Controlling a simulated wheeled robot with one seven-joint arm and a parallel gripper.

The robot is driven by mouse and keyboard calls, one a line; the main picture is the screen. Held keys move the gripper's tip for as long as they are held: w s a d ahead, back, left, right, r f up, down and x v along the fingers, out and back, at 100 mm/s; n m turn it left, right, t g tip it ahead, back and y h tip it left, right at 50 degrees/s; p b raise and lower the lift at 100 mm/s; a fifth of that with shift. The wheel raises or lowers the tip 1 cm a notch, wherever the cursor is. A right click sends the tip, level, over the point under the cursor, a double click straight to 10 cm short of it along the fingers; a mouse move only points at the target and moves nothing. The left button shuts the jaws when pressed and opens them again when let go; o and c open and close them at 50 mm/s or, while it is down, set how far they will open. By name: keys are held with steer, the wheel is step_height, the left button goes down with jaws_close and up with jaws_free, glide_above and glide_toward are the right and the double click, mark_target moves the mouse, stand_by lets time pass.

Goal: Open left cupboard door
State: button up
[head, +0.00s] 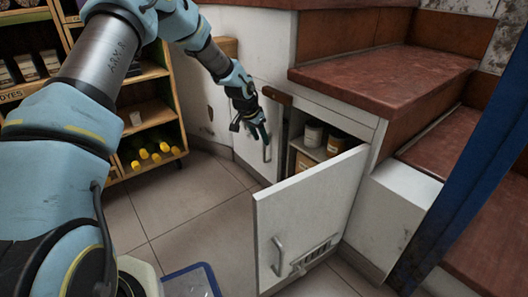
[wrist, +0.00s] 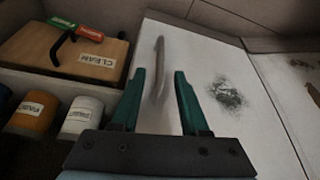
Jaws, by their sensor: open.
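The left cupboard door (head: 251,150) is a white panel that looks shut, with a thin upright bar handle (head: 267,147). In the wrist view, the white door (wrist: 205,55) carries a dark smudge, and its handle (wrist: 160,55) runs between my fingers. My gripper (head: 251,131) is open in front of this door, close to the handle; in the wrist view, its green fingers (wrist: 158,75) stand apart, one on each side of the handle's near part. I cannot tell whether either finger touches it.
The right cupboard door (head: 308,215) stands open into the room, close to my gripper. Its cupboard holds jars (head: 313,133), and a box marked CLEAN (wrist: 65,50) shows inside. Red-brown steps (head: 390,78) rise at right. A shelf (head: 150,110) stands at left; tiled floor lies between.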

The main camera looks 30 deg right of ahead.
steer(key=b, duration=0.2)
glide_above(264, 160)
steer(key=f, duration=0.5)
steer(key=shift+w+d+f, duration=0.15)
steer(key=shift+w+f, duration=0.05)
steer(key=shift+w, duration=0.05)
steer(key=shift+c, duration=0.2)
jaws_close()
stand_by(0.7)
